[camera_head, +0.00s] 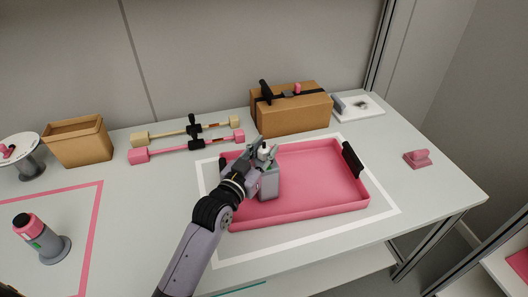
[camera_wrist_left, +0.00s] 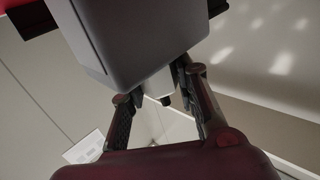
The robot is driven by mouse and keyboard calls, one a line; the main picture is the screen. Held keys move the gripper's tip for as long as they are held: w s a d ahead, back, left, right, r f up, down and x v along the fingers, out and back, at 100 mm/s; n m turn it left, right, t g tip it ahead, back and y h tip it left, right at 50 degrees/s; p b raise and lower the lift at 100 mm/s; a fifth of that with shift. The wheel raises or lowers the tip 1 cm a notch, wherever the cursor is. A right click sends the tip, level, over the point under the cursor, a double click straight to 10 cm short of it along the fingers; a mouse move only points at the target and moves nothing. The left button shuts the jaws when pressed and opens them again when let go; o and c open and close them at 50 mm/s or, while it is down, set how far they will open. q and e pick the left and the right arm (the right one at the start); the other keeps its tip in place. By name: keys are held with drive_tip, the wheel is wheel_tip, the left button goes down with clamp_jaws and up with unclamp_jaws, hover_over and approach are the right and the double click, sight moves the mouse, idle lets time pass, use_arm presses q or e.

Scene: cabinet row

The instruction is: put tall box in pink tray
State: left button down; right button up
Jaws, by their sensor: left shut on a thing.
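The tall box (camera_head: 269,183) is grey with rounded edges and a white narrower top part. It is over the left part of the pink tray (camera_head: 318,208), inside its rim as seen in the head view. I cannot tell whether its base touches the tray floor. My left gripper (camera_head: 263,154) is shut on its upper part; the arm hides part of the box and the tray's left side. In the left wrist view, the grey body (camera_wrist_left: 130,40) fills the top, with the white part between the fingers (camera_wrist_left: 158,92). My right gripper is not in view.
The tray has a black handle (camera_head: 353,160) at its right end. A brown taped carton (camera_head: 300,115) stands behind it. Pink and cream bars (camera_head: 180,148) lie at the back left. The table is clear right of the tray, before a pink block (camera_head: 417,159).

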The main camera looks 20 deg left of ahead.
use_arm(q)
drive_tip(key=shift+f, duration=0.1)
drive_tip(key=c, duration=1.2)
unclamp_jaws()
drive_tip(key=shift+f, duration=0.1)
drive_tip(key=shift+c, duration=0.2)
drive_tip(key=s+a, duration=0.2)
drive_tip(key=s, duration=0.9)
drive_tip(key=shift+s+a+b, duration=0.15)
drive_tip(key=shift+s+b, duration=0.2)
drive_tip(key=shift+s, duration=0.05)
